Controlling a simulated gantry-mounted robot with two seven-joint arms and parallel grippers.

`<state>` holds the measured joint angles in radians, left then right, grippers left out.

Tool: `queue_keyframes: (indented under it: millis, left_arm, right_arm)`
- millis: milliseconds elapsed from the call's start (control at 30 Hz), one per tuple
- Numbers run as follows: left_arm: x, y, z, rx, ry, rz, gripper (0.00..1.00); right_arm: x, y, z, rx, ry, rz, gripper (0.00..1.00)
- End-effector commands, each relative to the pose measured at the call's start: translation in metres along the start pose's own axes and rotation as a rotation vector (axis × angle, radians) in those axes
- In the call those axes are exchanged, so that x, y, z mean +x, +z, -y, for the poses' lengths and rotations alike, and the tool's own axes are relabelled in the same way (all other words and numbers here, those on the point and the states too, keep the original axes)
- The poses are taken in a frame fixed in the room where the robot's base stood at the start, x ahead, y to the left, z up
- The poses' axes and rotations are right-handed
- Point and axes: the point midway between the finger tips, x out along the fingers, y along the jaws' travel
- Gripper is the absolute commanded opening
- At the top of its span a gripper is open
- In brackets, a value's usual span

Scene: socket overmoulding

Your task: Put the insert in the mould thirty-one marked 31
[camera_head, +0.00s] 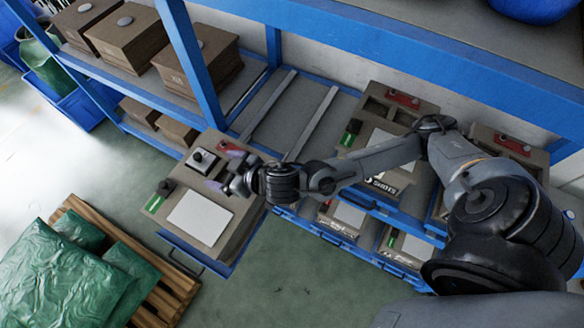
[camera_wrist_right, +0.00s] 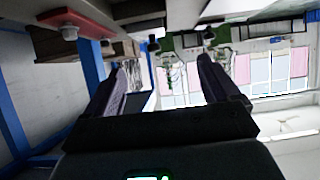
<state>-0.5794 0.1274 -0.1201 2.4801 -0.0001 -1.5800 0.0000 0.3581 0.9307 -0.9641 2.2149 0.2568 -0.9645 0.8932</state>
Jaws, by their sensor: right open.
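A grey-brown mould (camera_head: 223,222) sits on a pulled-out blue drawer at the centre left of the head view. It has a white plate, a green tag, a red tag and a dark knob. A small pale square piece with a dark round top (camera_head: 202,160), perhaps the insert, sits at the mould's far side; I cannot tell how deep it sits. My right gripper (camera_head: 224,170) is open over the mould, just right of this piece. In the right wrist view its fingers (camera_wrist_right: 164,72) are apart with nothing between them. The number 31 is not readable. My left gripper is not in view.
More moulds (camera_head: 352,215) sit on the blue rack to the right. Brown blocks (camera_head: 198,64) stand on the shelf at upper left. A pallet (camera_head: 165,290) with green sacks (camera_head: 62,275) is at lower left. Empty rails (camera_head: 310,125) lie behind the mould.

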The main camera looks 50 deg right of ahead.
Motion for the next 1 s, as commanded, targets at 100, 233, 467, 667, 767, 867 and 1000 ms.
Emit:
queue_keyframes:
  millis: [100, 233, 467, 667, 767, 867, 1000]
  left_arm:
    - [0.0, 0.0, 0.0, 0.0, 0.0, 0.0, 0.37]
    - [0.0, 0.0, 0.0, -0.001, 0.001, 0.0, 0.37]
    - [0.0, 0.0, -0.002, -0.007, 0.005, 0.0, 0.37]
    - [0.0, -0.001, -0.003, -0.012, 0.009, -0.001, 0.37]
    - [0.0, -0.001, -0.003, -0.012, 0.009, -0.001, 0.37]
    - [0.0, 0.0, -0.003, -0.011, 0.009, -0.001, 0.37]
    - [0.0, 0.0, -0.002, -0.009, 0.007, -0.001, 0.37]
  right_arm:
    - [-0.012, 0.019, 0.031, 0.003, -0.024, 0.072, 0.89]
    - [-0.034, 0.044, 0.051, 0.0, -0.027, 0.188, 0.89]
    - [-0.079, 0.104, 0.037, -0.003, 0.0, 0.443, 0.89]
    - [-0.123, 0.16, 0.013, -0.006, 0.02, 0.656, 0.89]
    - [-0.139, 0.178, 0.004, -0.008, 0.024, 0.725, 0.89]
    - [-0.149, 0.188, 0.0, -0.012, 0.025, 0.763, 0.89]
    - [-0.152, 0.192, -0.001, -0.015, 0.025, 0.777, 0.89]
